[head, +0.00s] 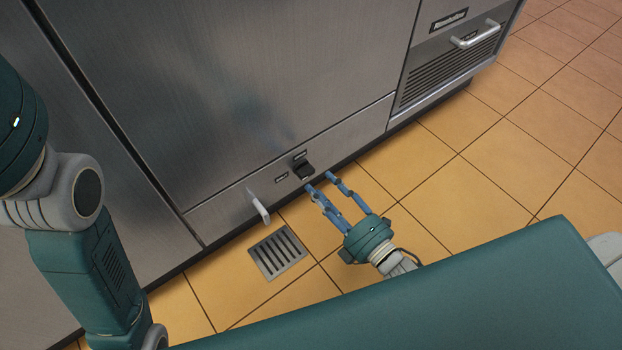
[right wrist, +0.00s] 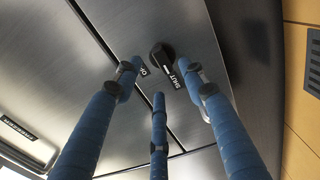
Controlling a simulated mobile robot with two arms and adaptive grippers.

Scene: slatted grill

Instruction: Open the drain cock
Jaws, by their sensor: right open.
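The drain cock is a black knob (head: 303,167) on the lower steel panel of the cabinet. In the right wrist view the knob (right wrist: 161,54) sits between a "SHUT" label (right wrist: 179,76) and a partly covered label beginning "OP" (right wrist: 144,72). A pale mark on the knob seems to face the "SHUT" side. My right gripper (head: 319,181) is open and empty, its blue fingers pointing at the knob from just in front. Its fingertips (right wrist: 160,78) spread around the knob in the wrist view; contact is not clear. My left gripper is out of view.
A pale curved spout or handle (head: 260,207) sticks out of the panel left of the knob. A floor grate (head: 278,252) lies below it. A louvred panel with a bar handle (head: 478,35) is at the upper right. The tiled floor (head: 500,150) at right is clear.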

